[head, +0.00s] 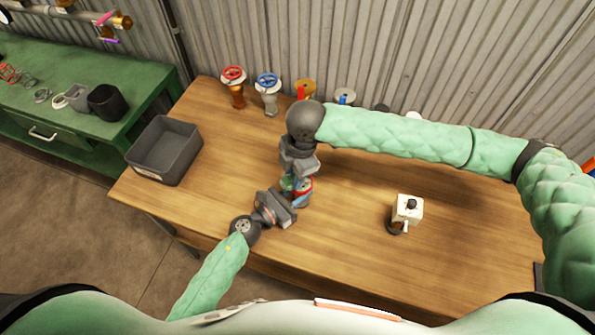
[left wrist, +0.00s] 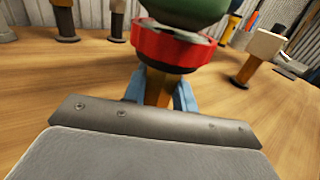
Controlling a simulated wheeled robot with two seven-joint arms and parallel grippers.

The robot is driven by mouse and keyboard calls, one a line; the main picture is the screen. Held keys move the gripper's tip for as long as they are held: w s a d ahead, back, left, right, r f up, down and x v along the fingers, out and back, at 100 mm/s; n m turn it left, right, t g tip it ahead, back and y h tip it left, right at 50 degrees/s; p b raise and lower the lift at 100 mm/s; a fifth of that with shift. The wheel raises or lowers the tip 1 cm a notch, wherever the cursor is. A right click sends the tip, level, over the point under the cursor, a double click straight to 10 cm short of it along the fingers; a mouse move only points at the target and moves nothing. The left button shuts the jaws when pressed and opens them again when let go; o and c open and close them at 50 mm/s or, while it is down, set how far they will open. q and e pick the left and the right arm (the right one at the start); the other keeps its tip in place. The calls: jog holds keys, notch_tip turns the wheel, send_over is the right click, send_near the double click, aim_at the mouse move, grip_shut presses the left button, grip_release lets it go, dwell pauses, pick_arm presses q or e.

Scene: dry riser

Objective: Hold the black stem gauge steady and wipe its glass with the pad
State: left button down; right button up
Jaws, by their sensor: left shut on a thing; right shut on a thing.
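The gauge (left wrist: 172,50) has a red case in the left wrist view, and the stem (left wrist: 158,92) under it looks brass-brown, not black. My left gripper (left wrist: 160,98) is shut around this stem with blue fingers, and the gauge looks upright. In the head view, the gauge's red case (head: 306,184) shows between my two grippers. My right gripper (head: 297,176) points down from above, shut on a green pad (left wrist: 185,10) at the top of the gauge. The pad seems to touch the gauge; the glass is hidden, so contact with it cannot be told.
A grey bin (head: 165,150) stands at the left of the wooden table (head: 345,235). A red-wheel valve (head: 234,85), a blue-wheel valve (head: 268,92) and other fittings line the back. A white block fitting (head: 408,209) stands to the right, with bare wood around it.

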jog(key=shift+s+a, duration=0.35)
jog(key=shift+a, duration=0.1)
jog(key=shift+w+d, duration=0.1)
jog(key=shift+w+d+r, duration=0.1)
jog(key=shift+w+d, duration=0.55)
jog(key=shift+d, duration=0.35)
jog(key=shift+r, duration=0.15)
jog(key=shift+r, duration=1.85)
jog(key=d, duration=0.8)
